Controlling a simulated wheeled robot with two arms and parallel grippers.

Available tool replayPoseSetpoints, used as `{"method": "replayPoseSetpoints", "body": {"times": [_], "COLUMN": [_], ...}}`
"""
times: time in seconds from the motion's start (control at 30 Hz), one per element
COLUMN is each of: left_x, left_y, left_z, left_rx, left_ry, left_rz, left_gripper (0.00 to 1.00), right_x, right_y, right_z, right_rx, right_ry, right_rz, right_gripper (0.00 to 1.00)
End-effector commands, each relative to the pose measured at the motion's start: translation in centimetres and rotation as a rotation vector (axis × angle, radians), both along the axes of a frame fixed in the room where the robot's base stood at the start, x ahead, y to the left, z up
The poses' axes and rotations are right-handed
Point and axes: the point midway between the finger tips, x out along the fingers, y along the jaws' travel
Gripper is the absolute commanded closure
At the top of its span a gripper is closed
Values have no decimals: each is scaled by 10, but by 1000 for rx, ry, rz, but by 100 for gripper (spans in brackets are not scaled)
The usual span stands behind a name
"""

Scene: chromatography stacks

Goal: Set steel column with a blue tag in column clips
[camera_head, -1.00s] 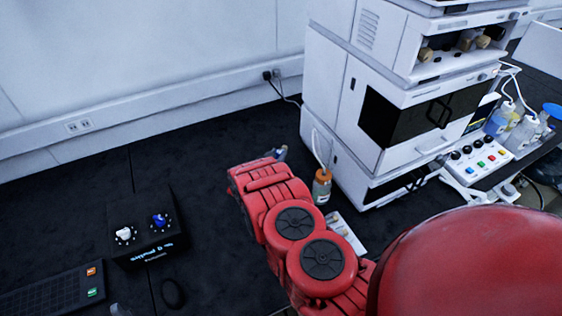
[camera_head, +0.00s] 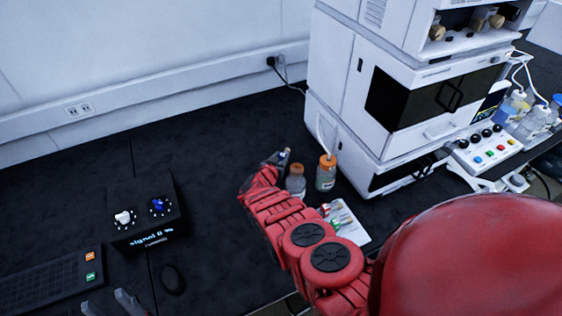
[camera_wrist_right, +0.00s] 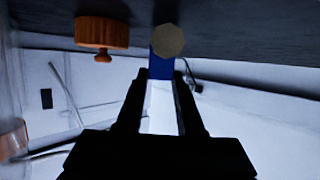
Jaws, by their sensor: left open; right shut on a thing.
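My right gripper (camera_wrist_right: 160,90) is shut on the column, which sticks out past the fingertips. In the head view my right gripper (camera_head: 277,159) is above the bench, left of the white instrument stack, and the column is only a small grey-blue piece at its tip. My left gripper (camera_head: 121,303) is at the bottom left edge, its two fingers apart and empty. I cannot make out the column clips.
An orange-capped bottle (camera_head: 326,174) and a brown-capped bottle (camera_head: 296,182) stand close beside my right gripper. The instrument stack (camera_head: 345,105) rises behind them. A white tray (camera_head: 352,235) is partly behind my arm. A black dial box (camera_head: 145,212) stands left; the bench behind it is clear.

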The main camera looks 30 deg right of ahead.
Motion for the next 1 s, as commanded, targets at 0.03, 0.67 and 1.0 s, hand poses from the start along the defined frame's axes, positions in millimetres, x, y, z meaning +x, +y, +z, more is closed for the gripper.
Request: {"method": "replayPoseSetpoints", "body": {"times": [0.03, 0.67, 1.0], "left_x": [0, 0, 0], "left_y": [0, 0, 0], "left_z": [-4, -5, 5], "left_rx": [0, 0, 0], "left_ry": [0, -1, -1], "left_rz": [0, 0, 0], "left_gripper": [50, 50, 50], "right_x": [0, 0, -2], "right_y": [0, 0, 3], "right_z": [-5, -6, 2], "right_rx": [1, 0, 0], "right_ry": [-2, -1, 0], "right_rz": [-1, 0, 1], "right_gripper": [100, 34, 34]}}
